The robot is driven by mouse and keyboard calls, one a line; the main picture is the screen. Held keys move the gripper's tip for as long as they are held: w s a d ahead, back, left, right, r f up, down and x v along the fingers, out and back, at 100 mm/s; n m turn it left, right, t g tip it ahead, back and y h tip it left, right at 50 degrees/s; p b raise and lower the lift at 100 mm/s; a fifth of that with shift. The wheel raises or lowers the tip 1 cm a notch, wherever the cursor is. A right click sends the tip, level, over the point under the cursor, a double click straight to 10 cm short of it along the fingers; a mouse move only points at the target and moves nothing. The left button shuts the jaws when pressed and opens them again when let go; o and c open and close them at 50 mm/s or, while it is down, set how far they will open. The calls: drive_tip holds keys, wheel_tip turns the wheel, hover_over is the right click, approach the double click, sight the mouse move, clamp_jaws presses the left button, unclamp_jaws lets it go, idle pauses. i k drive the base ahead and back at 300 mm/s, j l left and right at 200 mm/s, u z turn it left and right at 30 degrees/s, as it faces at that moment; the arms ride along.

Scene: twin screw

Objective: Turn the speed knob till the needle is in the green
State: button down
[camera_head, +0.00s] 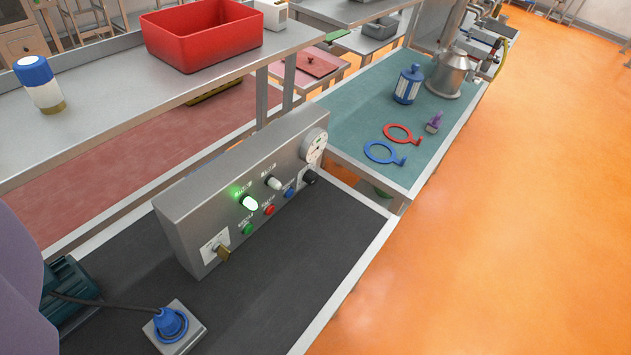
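A grey control panel box (185,215) stands on the dark bench top. A round white gauge (314,146) sits at the right end of its face; its needle and green zone are too small to make out. Below the gauge is a black knob (310,178) on a pale plate, likely the speed knob; its setting cannot be read. A green lamp (250,203) glows, and a pale lamp (273,182) beside it looks unlit. Green (246,229), red (269,210) and blue (288,193) buttons line the lower face. A brass-coloured key-like switch (223,253) is at the left end. My gripper is not in view.
A blue plug (171,323) sits in a grey socket box in front of the panel, its cable running left to a dark teal motor-like thing (67,286). The dark bench (290,270) before the panel is clear. A shelf with a red bin (205,40) stands behind.

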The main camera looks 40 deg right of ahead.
sight(310, 176)
drive_tip(key=i+l, duration=0.7)
